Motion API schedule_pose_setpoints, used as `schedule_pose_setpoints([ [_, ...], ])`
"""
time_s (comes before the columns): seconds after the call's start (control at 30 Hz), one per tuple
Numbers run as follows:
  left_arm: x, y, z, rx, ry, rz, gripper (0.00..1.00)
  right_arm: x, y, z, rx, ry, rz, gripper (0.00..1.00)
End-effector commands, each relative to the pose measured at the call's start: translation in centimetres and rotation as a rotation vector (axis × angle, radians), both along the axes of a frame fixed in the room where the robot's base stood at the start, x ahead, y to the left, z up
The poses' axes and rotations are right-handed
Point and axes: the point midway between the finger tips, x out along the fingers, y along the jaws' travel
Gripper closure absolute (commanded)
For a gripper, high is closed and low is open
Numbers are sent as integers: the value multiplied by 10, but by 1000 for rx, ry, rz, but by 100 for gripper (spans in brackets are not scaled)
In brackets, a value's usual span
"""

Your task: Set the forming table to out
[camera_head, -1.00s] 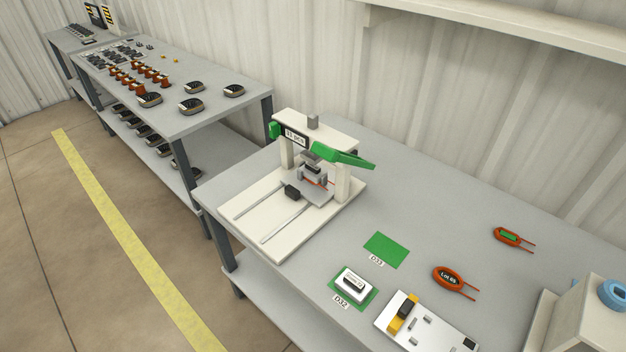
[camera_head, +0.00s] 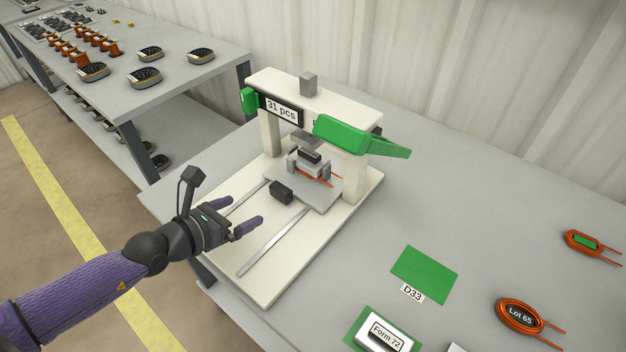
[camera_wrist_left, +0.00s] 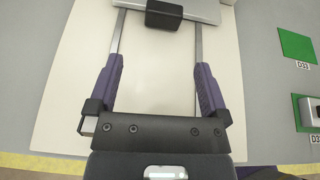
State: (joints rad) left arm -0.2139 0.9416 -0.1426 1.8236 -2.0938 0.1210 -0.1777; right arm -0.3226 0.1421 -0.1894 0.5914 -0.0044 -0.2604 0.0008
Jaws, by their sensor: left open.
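The forming table is a grey sliding plate (camera_head: 312,195) on two rails on the white base of a press (camera_head: 258,278). It sits at the back, under the press head (camera_head: 306,140), with a coil of orange wire and a form on it. Its black knob (camera_head: 281,191) faces the front; in the left wrist view the knob (camera_wrist_left: 164,15) is at the top, ahead of the fingers. My left gripper (camera_head: 246,213) is open and empty over the front of the rails, apart from the knob. The right gripper is not in view.
A green lever (camera_head: 360,138) sticks out at the press's right. A green pad (camera_head: 425,274) labelled D33, a white form (camera_head: 387,332) on another green pad and two orange coils (camera_head: 520,316) lie to the right. A shelf bench (camera_head: 170,95) stands behind left.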

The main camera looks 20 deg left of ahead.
Motion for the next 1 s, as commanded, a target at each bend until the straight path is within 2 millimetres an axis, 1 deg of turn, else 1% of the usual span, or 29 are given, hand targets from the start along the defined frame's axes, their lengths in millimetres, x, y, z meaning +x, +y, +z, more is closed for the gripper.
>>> schedule_pose_setpoints([
  [0.07, 2, -3, 1, 38, -16, -27, 0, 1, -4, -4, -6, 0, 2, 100],
  [0.17, 11, -6, -3, 43, -20, -29, 0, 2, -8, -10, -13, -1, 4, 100],
  [0.4, 54, -21, -26, 39, -19, -27, 0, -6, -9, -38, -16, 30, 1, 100],
  [0.5, 69, -26, -31, 39, -18, -28, 0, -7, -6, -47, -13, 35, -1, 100],
  [0.6, 80, -30, -35, 38, -18, -26, 0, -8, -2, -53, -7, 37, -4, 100],
  [0.77, 87, -33, -36, 39, -16, -26, 0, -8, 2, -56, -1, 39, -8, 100],
  [0.97, 87, -33, -35, 39, -17, -26, 0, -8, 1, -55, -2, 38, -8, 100],
  [1.0, 87, -33, -35, 39, -17, -26, 2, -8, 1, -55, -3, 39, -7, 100],
])
